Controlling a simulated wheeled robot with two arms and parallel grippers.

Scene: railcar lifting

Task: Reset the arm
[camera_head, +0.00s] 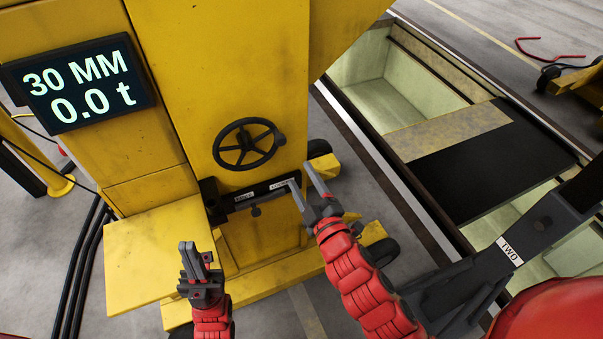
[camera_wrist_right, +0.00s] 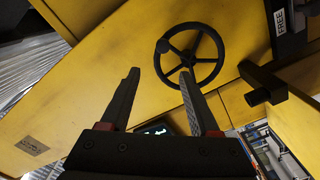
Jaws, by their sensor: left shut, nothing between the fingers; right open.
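A yellow lifting machine (camera_head: 160,100) stands in front of me with a black handwheel (camera_head: 246,146) on its face. The handwheel also shows in the right wrist view (camera_wrist_right: 193,56), ahead of the fingers. My right gripper (camera_head: 301,176) is open and empty, at the right end of the bar. Its two fingers are apart in the right wrist view (camera_wrist_right: 157,76); I see no contact with the wheel. My left gripper (camera_head: 192,249) is shut and empty, lower left beside the machine.
A display (camera_head: 78,84) reads 30 MM and 0.0 t. A long pit (camera_head: 385,105) with a black cover plate (camera_head: 490,165) lies at the right. Black cables (camera_head: 82,262) run along the floor at the left. A label reading FREE (camera_wrist_right: 281,20) shows in the right wrist view.

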